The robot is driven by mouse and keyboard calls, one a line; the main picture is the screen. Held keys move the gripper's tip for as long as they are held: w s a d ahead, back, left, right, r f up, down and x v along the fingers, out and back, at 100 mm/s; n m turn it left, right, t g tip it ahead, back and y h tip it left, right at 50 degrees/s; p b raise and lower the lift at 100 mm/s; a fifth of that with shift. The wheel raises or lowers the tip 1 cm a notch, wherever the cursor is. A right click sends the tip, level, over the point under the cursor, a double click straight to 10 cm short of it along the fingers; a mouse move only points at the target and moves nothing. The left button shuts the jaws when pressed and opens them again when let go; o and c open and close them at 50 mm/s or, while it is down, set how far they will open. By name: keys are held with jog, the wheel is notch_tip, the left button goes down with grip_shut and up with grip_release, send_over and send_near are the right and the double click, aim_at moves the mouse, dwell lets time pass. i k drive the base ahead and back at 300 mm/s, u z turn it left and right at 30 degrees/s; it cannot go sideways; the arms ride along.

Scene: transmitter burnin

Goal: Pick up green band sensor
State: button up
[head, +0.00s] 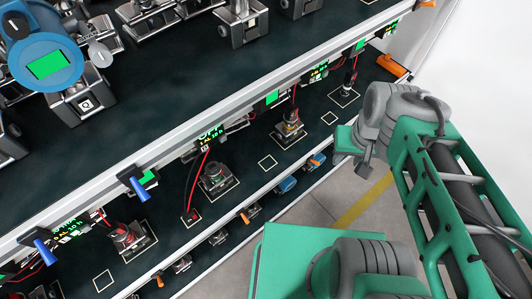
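Several small transmitters stand in marked squares on the dark lower shelf. One near the middle (215,178) has a dull greenish-grey body, and a red cable runs to a spot beside it; its band is too small to read surely. Another, with a yellow band (290,128), stands further up and right. A third, with a red band (126,236), stands at the lower left. My arm comes in from the right. Its end, my gripper (364,160), is seen from behind beside the shelf's right part, apart from the transmitters. Its fingers cannot be made out.
The upper shelf (180,95) overhangs the lower one, with a pale front rail (165,150) carrying small green displays and blue clips. A blue round instrument (45,62) is at upper left. Floor shows at lower right.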

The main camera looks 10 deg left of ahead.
aim_at(217, 177)
jog(key=z, duration=1.1)
jog(key=k, duration=1.3)
jog(key=u, duration=2.5)
jog(key=i, duration=0.2)
jog(key=u, duration=0.05)
